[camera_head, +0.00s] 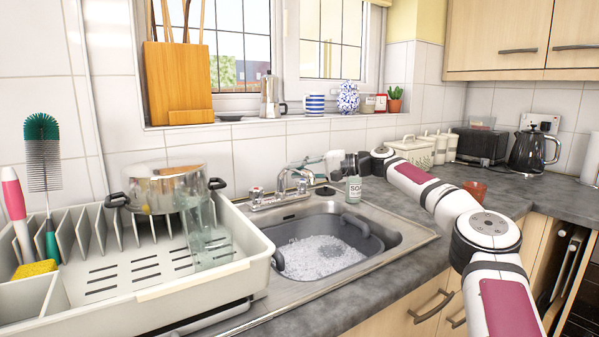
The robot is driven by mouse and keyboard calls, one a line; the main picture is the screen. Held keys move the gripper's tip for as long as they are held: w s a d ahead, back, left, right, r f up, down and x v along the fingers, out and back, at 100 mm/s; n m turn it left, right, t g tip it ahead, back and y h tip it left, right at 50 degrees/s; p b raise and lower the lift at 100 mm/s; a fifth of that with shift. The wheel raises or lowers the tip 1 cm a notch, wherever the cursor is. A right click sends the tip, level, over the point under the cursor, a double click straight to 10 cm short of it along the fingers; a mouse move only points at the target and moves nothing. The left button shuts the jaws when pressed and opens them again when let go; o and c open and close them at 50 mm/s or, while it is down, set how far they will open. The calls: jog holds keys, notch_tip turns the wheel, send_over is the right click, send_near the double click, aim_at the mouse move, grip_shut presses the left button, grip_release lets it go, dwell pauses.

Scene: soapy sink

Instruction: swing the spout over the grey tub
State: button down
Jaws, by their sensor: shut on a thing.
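The chrome tap (262,202) stands at the back left of the sink. Its spout (284,178) rises from the tap body and curves toward the right. My gripper (302,165) reaches in from the right and is shut on the spout near its upper part; the exact contact is small and hard to see. The grey tub (388,241) sits in the sink bowl, in front and to the right of the tap, with white suds inside. I cannot tell exactly where the spout's outlet sits relative to the tub's rim.
A soap bottle (353,190) stands behind the sink, just below my gripper's wrist. A white dish rack (150,305) with a steel pot (165,190) and a glass (207,240) fills the left. An orange cup (475,190) stands on the right counter (420,205).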

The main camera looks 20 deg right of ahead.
jog(key=shift+d, duration=0.1)
dwell(0.4)
jog(key=c, duration=1.4)
grip_release()
jog(key=shift+f, duration=0.1)
jog(key=shift+c, duration=0.2)
jog(key=v, duration=1.2)
jog(key=shift+w, duration=0.1)
